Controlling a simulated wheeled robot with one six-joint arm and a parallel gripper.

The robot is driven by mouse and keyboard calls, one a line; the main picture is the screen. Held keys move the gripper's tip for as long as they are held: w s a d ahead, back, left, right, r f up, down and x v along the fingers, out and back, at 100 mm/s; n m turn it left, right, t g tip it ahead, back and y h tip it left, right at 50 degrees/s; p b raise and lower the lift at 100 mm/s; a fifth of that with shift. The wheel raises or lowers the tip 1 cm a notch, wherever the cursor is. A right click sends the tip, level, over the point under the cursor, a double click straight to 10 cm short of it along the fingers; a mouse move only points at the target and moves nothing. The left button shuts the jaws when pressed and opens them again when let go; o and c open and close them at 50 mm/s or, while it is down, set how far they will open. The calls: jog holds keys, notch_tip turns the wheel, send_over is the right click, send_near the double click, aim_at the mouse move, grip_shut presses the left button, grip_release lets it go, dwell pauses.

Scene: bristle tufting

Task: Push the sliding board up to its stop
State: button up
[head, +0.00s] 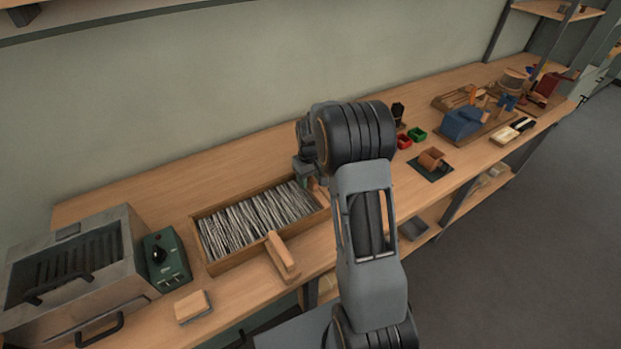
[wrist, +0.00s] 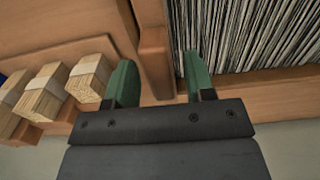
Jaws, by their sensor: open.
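My gripper (wrist: 158,64) is open, with two green fingers, in the wrist view. An upright wooden board (wrist: 154,52) shows between the fingers, at the end of the wooden tray of thin grey strips. I cannot tell whether it is the sliding board or the tray's end wall, nor whether a finger touches it. In the head view my gripper is at the right end of the tray (head: 222,268), mostly hidden by my arm. The strips (head: 252,222) stand packed on edge in the tray. A wooden block (head: 282,256) sits at the tray's front side.
Several wooden blocks with pale bands (wrist: 40,93) stand left of the fingers in the wrist view. A metal oven-like box (head: 75,265) and a green control box (head: 166,262) are at the left. A small block (head: 192,305) lies in front. Bins and tools crowd the bench's right.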

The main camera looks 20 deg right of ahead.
jog(key=shift+f, duration=0.15)
grip_shut()
dwell(0.4)
